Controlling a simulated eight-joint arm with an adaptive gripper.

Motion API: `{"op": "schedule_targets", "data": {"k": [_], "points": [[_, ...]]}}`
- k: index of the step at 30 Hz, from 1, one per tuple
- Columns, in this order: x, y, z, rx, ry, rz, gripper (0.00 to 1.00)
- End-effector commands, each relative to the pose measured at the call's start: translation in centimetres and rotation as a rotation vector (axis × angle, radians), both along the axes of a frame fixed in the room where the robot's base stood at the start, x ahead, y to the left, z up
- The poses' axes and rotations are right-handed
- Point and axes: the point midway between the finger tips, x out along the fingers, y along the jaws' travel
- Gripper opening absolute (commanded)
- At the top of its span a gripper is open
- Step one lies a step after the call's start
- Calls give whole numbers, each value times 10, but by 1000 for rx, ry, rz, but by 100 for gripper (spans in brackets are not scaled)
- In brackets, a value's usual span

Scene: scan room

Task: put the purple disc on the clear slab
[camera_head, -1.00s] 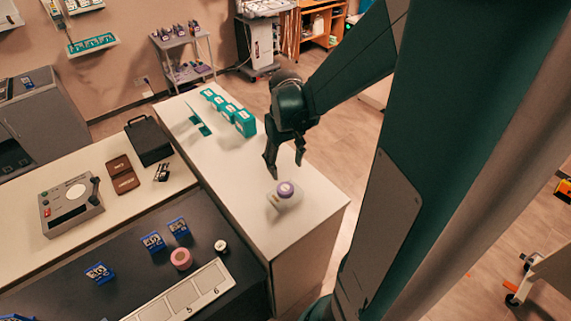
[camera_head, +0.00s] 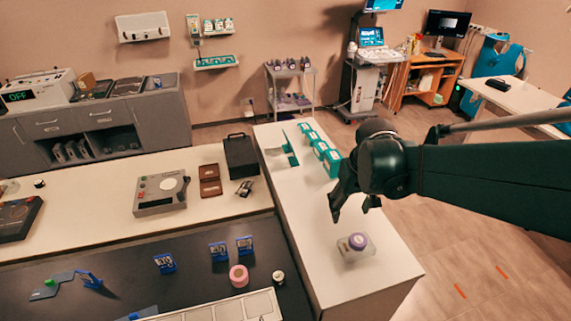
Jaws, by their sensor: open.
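The purple disc (camera_head: 358,240) lies on the clear slab (camera_head: 366,254), near the front end of the white counter. The disc has a pale top face. The slab lies flat on the counter and its edges show around the disc. My gripper (camera_head: 352,213) is open and empty, with its fingers pointing down. In the picture it is just above the disc, with a visible gap and not touching it.
Several teal boxes (camera_head: 332,164) stand farther back on the white counter (camera_head: 310,222). A dark counter at left holds blue holders, a pink roll (camera_head: 239,276) and a pale tray (camera_head: 263,306). A black case (camera_head: 240,155) stands at the counter junction.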

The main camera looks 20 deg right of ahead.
Motion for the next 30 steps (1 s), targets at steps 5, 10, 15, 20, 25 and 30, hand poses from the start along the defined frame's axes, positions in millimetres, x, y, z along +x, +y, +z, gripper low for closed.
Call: {"op": "schedule_targets", "data": {"k": [5, 10, 15, 20, 25, 30], "points": [[-8, 24, 18, -11, -59, 22, 52], [-15, 44, 33, -19, -116, 42, 52], [-24, 64, 47, -23, -175, 61, 52], [-33, 82, 59, -25, -231, 80, 52], [-43, 100, 70, -22, -290, 99, 52], [-54, 117, 79, -16, -348, 117, 52]]}}
